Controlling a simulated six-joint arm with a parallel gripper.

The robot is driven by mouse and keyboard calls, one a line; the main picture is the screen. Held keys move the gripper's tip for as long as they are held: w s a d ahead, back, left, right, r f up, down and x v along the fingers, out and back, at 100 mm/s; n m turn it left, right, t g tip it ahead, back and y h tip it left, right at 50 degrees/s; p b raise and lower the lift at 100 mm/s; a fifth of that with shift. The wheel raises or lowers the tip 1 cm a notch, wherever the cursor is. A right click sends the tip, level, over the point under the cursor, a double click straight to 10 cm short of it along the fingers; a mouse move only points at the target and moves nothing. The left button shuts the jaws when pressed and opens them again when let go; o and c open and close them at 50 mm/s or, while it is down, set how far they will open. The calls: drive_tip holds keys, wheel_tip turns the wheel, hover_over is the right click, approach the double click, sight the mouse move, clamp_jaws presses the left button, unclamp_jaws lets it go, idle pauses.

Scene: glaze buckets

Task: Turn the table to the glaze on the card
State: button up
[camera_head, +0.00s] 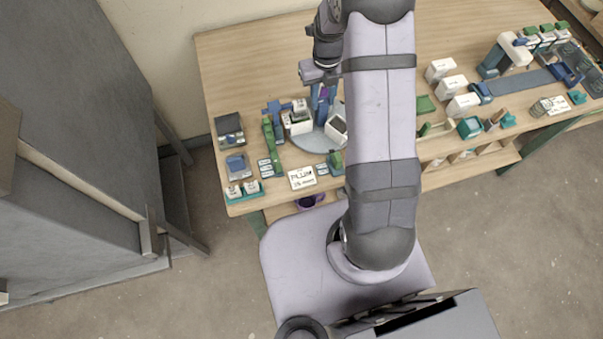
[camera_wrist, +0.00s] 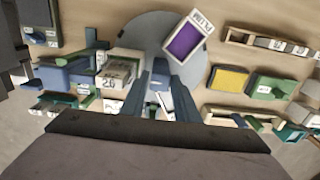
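A white card (camera_head: 302,178) on the front edge of the wooden table reads "PLUM" with a smaller line below. The grey round turntable (camera_head: 315,141) carries several white glaze buckets, such as a left one (camera_head: 299,126) and a right one (camera_head: 337,128). In the wrist view, a bucket (camera_wrist: 187,41) labelled "PLUM" with purple glaze stands tilted in the picture on the far right part of the turntable (camera_wrist: 143,28). My gripper (camera_wrist: 159,72) points down over the turntable, its blue fingers apart. It also shows in the head view (camera_head: 322,98). I see nothing held; contact is unclear.
A green and blue fixture (camera_head: 271,140) stands left of the turntable. Yellow (camera_wrist: 229,80) and green (camera_wrist: 272,87) blocks lie right of it in the wrist view. White boxes (camera_head: 452,87) stand farther right. My arm hides the table's middle.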

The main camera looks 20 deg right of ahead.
clamp_jaws()
drive_tip(key=n, duration=0.6)
drive_tip(key=shift+p, duration=0.4)
drive_tip(key=shift+n, duration=1)
drive_tip(key=n, duration=0.8)
drive_tip(key=shift+p, duration=0.4)
